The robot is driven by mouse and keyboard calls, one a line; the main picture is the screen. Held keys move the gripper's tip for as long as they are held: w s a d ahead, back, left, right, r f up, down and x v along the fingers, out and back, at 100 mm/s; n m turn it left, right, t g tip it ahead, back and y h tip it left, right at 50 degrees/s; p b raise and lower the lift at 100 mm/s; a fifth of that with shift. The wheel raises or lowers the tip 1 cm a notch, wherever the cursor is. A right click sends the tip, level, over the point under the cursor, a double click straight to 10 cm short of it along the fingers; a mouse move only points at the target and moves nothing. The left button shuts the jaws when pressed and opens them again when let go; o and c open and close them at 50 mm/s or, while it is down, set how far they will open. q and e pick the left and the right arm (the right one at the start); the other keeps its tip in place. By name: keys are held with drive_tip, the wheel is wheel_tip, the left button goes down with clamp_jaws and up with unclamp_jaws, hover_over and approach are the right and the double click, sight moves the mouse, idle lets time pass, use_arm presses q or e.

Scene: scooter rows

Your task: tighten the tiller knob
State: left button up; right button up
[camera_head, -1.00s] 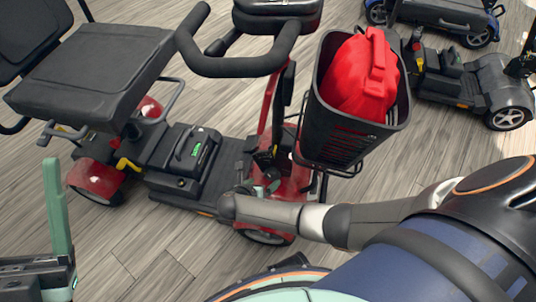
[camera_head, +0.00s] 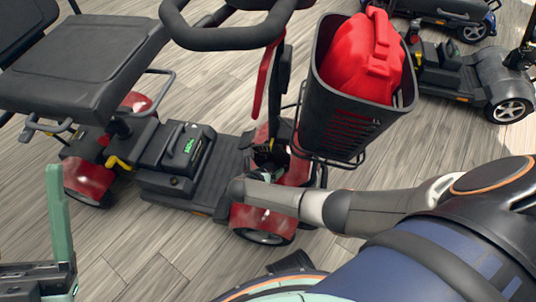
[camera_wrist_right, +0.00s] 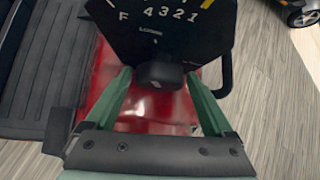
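The black tiller knob (camera_wrist_right: 160,75) shows in the right wrist view, in front of a black dial plate (camera_wrist_right: 158,30) with pale figures and a yellow arc. My right gripper (camera_wrist_right: 158,73) is open, with one green finger on each side of the knob and what looks like a narrow gap at each. In the head view the right gripper (camera_head: 268,170) is small and partly hidden at the foot of the red scooter's tiller (camera_head: 262,85); I cannot make out the knob there. My left gripper (camera_head: 58,215) is at the lower left, one green finger upright, apart from the scooter.
The scooter has a black seat (camera_head: 85,60), handlebar (camera_head: 225,38) and a front basket (camera_head: 350,130) holding a red canister (camera_head: 365,60). A grey scooter (camera_head: 490,80) and a blue one stand behind at right. Bare wood-look floor (camera_head: 150,255) lies in front.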

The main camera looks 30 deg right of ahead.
drive_tip(key=c, duration=1.1)
drive_tip(key=shift+s+r+m+t+y+p, duration=0.15)
drive_tip(key=shift+m+t+y+p, duration=0.15)
drive_tip(key=shift+p, duration=0.65)
drive_tip(key=shift+c, duration=0.2)
drive_tip(key=shift+d+m+t+y+p, duration=0.1)
drive_tip(key=shift+m+t+y+p, duration=0.3)
drive_tip(key=shift+t+y+p, duration=0.25)
drive_tip(key=shift+m+t+y, duration=0.3)
drive_tip(key=shift+t+y, duration=0.05)
drive_tip(key=shift+y, duration=0.1)
drive_tip(key=shift+s+f+m+t+y, duration=0.1)
drive_tip(key=shift+f+m+t+y, duration=0.1)
drive_tip(key=shift+m+t+y, duration=0.3)
drive_tip(key=o, duration=1.4)
drive_tip(key=shift+c, duration=0.2)
